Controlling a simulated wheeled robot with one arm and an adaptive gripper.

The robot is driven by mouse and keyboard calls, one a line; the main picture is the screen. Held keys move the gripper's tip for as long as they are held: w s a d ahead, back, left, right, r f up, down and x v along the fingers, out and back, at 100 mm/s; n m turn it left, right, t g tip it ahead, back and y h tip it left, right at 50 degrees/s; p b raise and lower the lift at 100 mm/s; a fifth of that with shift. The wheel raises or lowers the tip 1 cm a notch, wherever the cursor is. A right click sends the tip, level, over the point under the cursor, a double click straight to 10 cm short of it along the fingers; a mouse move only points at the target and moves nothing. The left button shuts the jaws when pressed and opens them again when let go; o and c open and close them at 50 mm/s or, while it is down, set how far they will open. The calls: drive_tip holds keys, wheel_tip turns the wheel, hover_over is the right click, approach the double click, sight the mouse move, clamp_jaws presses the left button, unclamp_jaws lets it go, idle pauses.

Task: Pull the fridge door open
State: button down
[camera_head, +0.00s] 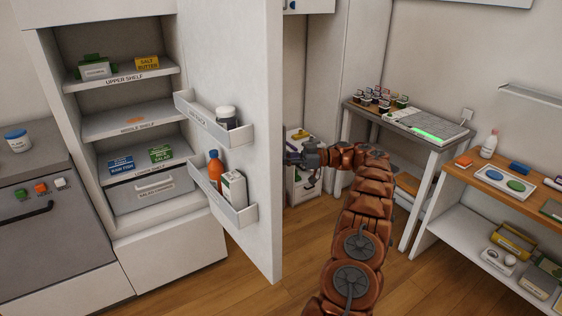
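The white fridge (75,180) is at the left, with its lit shelves and drawer in plain view. Its door (240,60) stands wide open, its inner side with two door racks facing the camera. My arm reaches from the bottom right, and my gripper (292,158) is at the far side of the door's free edge. The door partly hides the gripper, and the door handle is not in view. I cannot tell whether the gripper touches the door or whether its fingers are open or shut.
Inside the fridge are a salt butter pack (147,62) and other packs; the lower door rack (236,214) holds an orange bottle and a carton. A grey desk (440,141) and a wooden-topped shelf unit (468,172) stand at right. The wooden floor (290,245) between is clear.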

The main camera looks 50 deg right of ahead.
drive_tip(key=shift+d+r, duration=0.1)
drive_tip(key=shift+d, duration=0.35)
idle(0.5)
drive_tip(key=c, duration=1.1)
unclamp_jaws()
drive_tip(key=shift+o, duration=0.2)
drive_tip(key=shift+s, duration=0.1)
